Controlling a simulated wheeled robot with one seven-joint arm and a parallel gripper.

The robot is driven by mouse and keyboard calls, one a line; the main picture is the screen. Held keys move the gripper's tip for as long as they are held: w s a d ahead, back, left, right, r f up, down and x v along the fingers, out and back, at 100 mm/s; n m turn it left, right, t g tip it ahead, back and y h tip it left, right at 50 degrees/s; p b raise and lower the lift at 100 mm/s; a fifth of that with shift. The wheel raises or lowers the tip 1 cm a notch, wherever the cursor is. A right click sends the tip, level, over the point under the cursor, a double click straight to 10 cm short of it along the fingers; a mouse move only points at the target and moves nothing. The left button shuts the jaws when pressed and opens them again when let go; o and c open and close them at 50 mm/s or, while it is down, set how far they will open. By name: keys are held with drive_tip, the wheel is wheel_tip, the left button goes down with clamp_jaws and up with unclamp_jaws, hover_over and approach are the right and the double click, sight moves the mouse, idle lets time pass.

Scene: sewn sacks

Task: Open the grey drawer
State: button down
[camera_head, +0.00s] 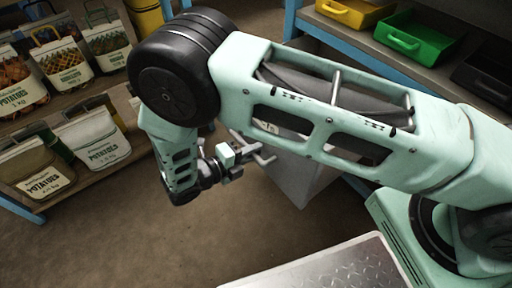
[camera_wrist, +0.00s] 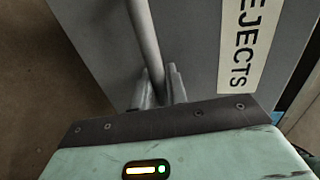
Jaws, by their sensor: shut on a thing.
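The grey drawer (camera_head: 304,178) is below the blue-edged bench, partly hidden behind my arm in the head view. Its plain grey front (camera_wrist: 198,50) fills much of the wrist view, with a pale label (camera_wrist: 248,45) reading "EJECTS" in the visible part. A grey bar handle (camera_wrist: 145,40) stands off the front. My gripper (camera_head: 256,153) is at the handle, and its two fingers (camera_wrist: 161,88) are shut around the bar in the wrist view. The drawer's inside is hidden, so I cannot tell how far it stands out.
A blue-framed shelf (camera_head: 24,210) with sacks marked "POTATOES" (camera_head: 104,146) stands at left. Yellow (camera_head: 356,13), green (camera_head: 412,38) and black bins (camera_head: 485,75) sit on the bench at upper right. A metal plate (camera_head: 335,268) is at the bottom. Brown floor (camera_head: 130,235) is clear between.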

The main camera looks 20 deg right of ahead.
drive_tip(key=c, duration=1.5)
unclamp_jaws()
drive_tip(key=p+v, duration=0.2)
drive_tip(key=v, duration=1.5)
drive_tip(key=shift+a+p, duration=0.25)
drive_tip(key=shift+p, duration=0.1)
